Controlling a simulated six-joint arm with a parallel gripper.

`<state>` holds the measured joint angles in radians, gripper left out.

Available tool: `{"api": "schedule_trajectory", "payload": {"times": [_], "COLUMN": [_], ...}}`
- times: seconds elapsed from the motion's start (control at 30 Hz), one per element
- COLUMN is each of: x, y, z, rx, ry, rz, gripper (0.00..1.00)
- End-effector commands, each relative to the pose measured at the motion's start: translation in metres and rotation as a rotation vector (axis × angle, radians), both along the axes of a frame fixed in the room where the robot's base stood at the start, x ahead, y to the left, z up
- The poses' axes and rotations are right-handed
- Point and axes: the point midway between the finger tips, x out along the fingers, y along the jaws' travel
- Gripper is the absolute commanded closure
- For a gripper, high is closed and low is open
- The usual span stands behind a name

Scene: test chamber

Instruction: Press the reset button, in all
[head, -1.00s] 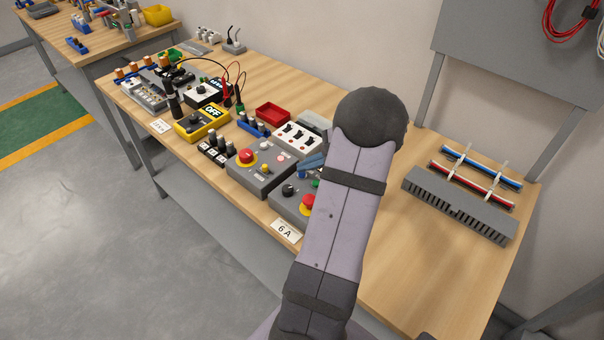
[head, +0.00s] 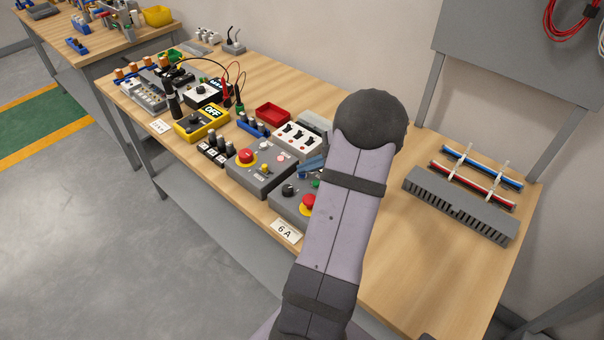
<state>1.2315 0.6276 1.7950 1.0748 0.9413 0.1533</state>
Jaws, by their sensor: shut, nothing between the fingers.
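A grey control box (head: 262,181) near the front of the bench carries a red mushroom button (head: 247,157), a white button (head: 264,145) and small yellow and pale parts. A second grey box (head: 284,205) to its right carries a black knob (head: 289,190), a red button on yellow (head: 308,202) and a green part (head: 317,183), and is partly hidden by my arm. No reset label is readable. A blue-grey piece (head: 311,165) shows at my arm's left edge above this box; I cannot tell what it belongs to. My gripper is hidden behind my arm.
A white switch panel (head: 297,138), red tray (head: 272,113) and yellow box marked OFF (head: 201,121) crowd the left. A grey slotted duct (head: 458,207) lies at the right. A 6A label (head: 286,231) is at the front edge.

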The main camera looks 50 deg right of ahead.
Motion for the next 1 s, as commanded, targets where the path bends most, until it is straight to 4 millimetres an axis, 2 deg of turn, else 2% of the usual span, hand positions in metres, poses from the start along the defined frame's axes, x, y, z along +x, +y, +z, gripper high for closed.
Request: {"api": "schedule_trajectory", "payload": {"times": [0.53,1.0], "x": [0.0,0.0], "y": [0.0,0.0], "z": [-0.002,0.016], "rx": [0.001,0.0], "ry": [0.002,0.001], "rz": [0.0,0.001], "gripper": [1.0,1.0]}}
